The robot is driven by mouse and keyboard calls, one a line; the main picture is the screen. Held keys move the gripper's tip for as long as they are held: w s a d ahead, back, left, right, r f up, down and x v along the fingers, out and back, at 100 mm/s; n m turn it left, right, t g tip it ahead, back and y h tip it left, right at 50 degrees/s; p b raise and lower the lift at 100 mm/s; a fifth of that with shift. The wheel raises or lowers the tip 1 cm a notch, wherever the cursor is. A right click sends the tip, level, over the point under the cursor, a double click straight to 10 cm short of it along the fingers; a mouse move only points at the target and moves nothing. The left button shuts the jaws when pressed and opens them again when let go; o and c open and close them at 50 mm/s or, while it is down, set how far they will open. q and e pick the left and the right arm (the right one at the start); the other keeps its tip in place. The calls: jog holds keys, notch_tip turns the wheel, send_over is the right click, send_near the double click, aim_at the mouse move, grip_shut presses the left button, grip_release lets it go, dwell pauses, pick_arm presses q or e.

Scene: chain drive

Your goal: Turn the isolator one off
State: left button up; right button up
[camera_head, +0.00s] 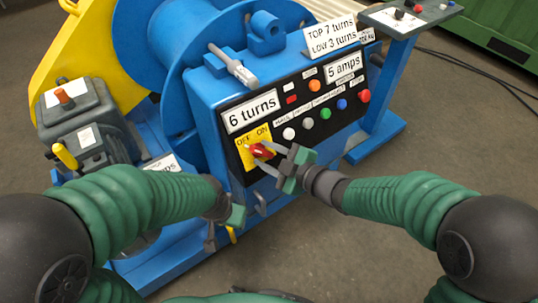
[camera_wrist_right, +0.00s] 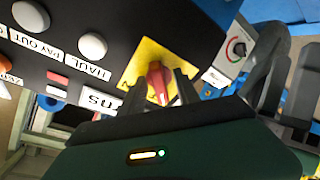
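The isolator is a red knob (camera_head: 261,151) on a yellow plate (camera_head: 246,156) marked OFF and ON, at the lower left of the black control panel. My right gripper (camera_head: 268,156) reaches in from the right, with its fingers on either side of the knob and its tips close to the plate. In the right wrist view the red knob (camera_wrist_right: 157,80) stands between the two dark fingers (camera_wrist_right: 160,92), with a gap showing; contact cannot be told. The knob's exact setting is unclear.
Several coloured buttons (camera_head: 326,113) sit right of the isolator on the panel. A grey lever (camera_head: 233,66) sticks up from the blue housing's top. A grey box (camera_head: 84,130) with handles stands left. A small control stand (camera_head: 409,16) is at the upper right. Floor at right is clear.

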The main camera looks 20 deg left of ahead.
jog(key=p+v, duration=0.5)
jog(key=v, duration=1.2)
jog(key=shift+p, duration=0.35)
jog(key=shift+f, duration=0.1)
